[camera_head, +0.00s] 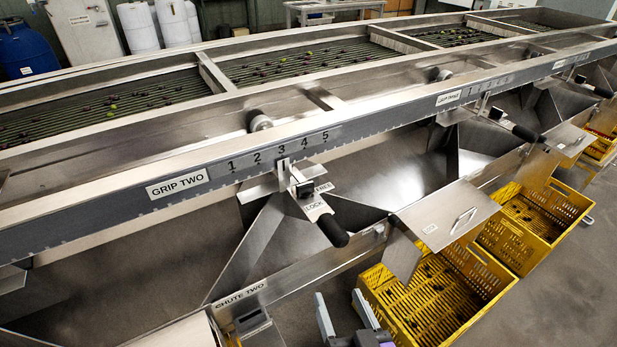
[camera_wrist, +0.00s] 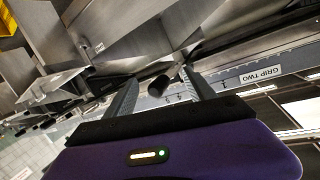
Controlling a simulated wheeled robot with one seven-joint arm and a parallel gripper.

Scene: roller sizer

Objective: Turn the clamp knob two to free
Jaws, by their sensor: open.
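The clamp of grip two hangs on the scale rail near mark 3 to 4. Its small dark knob (camera_head: 304,190) sits beside a white plate with the words FREE (camera_head: 323,188) and LOCK (camera_head: 315,205). A lever with a black handle (camera_head: 332,232) slants down toward the front right from it. My gripper (camera_head: 345,312) is open at the bottom edge in the head view, below and apart from the handle. In the wrist view, a black cylindrical end (camera_wrist: 159,86) shows beyond and between the open fingers (camera_wrist: 160,92), with nothing held. The knob's exact turn is too small to read.
The GRIP TWO rail (camera_head: 180,184) runs across the machine. A chute flap (camera_head: 445,213) and yellow crates (camera_head: 435,300) stand to the right of my gripper. Sloping steel chutes lie behind the handle. A second clamp handle (camera_head: 524,132) is farther right.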

